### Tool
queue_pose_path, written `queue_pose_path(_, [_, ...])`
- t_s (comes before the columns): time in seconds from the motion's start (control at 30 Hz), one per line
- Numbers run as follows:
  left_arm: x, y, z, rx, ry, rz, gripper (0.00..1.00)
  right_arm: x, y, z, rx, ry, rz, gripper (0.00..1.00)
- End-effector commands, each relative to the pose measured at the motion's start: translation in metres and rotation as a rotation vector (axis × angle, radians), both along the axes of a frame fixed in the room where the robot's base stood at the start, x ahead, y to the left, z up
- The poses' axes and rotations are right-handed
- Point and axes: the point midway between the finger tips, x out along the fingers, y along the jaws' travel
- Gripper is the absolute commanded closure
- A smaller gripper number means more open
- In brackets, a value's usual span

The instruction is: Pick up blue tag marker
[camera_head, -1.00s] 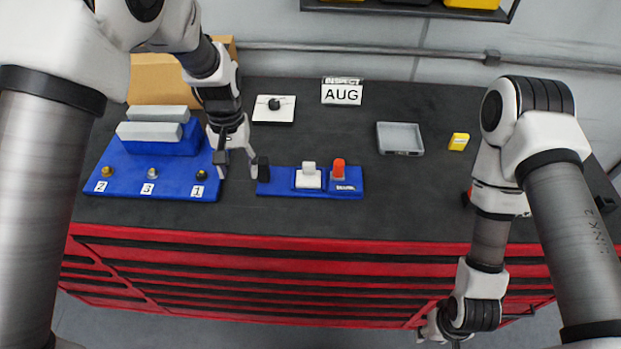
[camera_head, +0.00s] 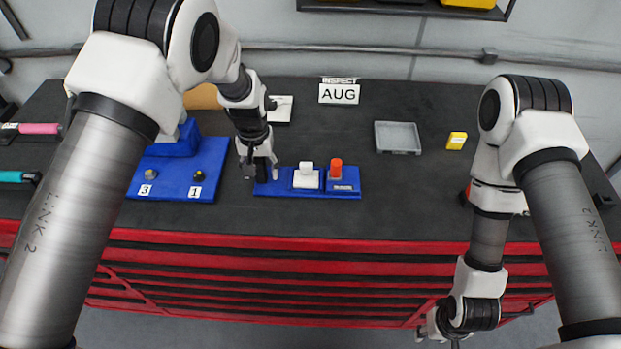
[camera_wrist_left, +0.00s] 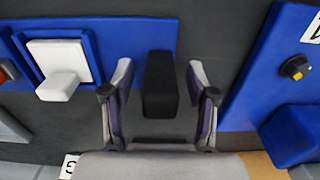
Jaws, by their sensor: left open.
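My left gripper (camera_head: 261,176) is open above the left end of a small blue base (camera_head: 347,178). In the left wrist view, a black block (camera_wrist_left: 160,85) lies between the spread fingers of the left gripper (camera_wrist_left: 160,78), with gaps on both sides. In the head view the gripper mostly hides this block. The base also carries a white piece (camera_head: 306,178) and a red-topped piece (camera_head: 336,166). I cannot make out a separate blue tag marker. My right gripper (camera_head: 438,325) hangs low in front of the bench; its fingers are unclear.
A larger blue board (camera_head: 205,178) with numbered knobs stands left of the left gripper. A grey tray (camera_head: 398,137), a yellow block (camera_head: 457,141) and an AUG sign (camera_head: 339,93) stand further back. Pink-handled (camera_head: 40,128) and teal-handled (camera_head: 12,177) things lie at far left.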

Motion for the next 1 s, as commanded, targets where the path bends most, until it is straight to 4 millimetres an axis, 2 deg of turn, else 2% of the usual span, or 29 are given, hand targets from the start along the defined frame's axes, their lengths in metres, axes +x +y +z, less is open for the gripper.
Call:
queue_pose_path(0.13, [0.0,0.0,0.001,0.0,-0.001,0.0,0.42,0.0,0.0,0.0,0.0,0.0,0.0,0.6])
queue_pose_path(0.3, [0.0,0.0,0.001,0.0,-0.001,0.0,1.0,0.0,0.0,0.0,0.0,0.0,0.0,0.6])
queue_pose_path(0.67, [0.001,0.0,0.004,0.0,-0.003,0.0,1.0,0.0,0.0,0.0,0.0,0.0,0.0,0.6])
queue_pose_path(0.77, [0.002,0.0,0.017,0.0,-0.006,0.0,1.0,0.0,0.0,0.0,0.0,0.0,0.0,0.6])
queue_pose_path(1.0, [0.002,0.0,0.073,-0.001,-0.007,0.001,1.0,0.0,0.0,0.0,0.0,0.0,0.0,0.6])
